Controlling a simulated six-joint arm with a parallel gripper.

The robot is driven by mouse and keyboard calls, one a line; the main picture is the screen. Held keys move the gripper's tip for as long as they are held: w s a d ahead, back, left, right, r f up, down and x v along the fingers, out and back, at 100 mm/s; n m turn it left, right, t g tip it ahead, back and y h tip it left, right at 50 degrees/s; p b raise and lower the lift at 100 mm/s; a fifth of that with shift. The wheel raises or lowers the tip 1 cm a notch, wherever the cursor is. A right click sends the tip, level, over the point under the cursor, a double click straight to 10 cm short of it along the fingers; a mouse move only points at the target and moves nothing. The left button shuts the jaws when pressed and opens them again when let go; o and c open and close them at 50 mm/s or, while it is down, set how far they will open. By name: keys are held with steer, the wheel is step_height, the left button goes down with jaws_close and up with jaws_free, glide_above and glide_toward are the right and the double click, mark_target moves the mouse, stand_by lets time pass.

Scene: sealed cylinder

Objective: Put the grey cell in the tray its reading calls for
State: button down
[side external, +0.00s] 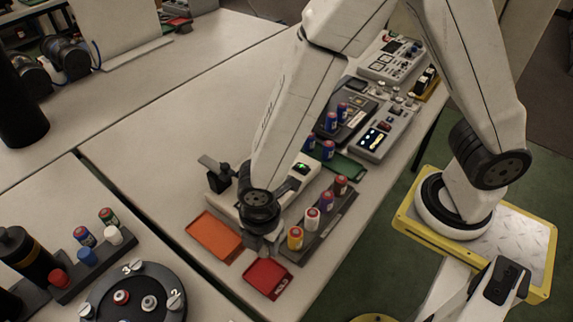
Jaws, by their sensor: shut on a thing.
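My gripper (262,242) points down at the front end of the pale tester (306,171), low above the table between the orange tray (212,235) and the cell rack. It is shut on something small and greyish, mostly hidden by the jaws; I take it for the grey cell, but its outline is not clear. The tester's small display glows green; no reading can be made out. The orange tray lies left of my gripper, the red tray (266,279) just below it in the picture. A green tray (346,168) lies farther back.
A dark rack (316,235) right of my gripper holds several upright cells, the nearest yellow (295,239). A black clamp-like stand (217,174) is left of the tester. A round dark carousel (135,295) stands at the front left.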

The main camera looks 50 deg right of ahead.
steer(key=shift+s+a+f, duration=0.15)
steer(key=shift+a+f, duration=0.25)
steer(key=shift+a, duration=0.15)
steer(key=shift+f, duration=0.15)
glide_above(265, 274)
steer(key=shift+f, duration=2.05)
steer(key=shift+f, duration=1.8)
steer(key=shift+f, duration=0.1)
steer(key=shift+c, duration=1.1)
jaws_free()
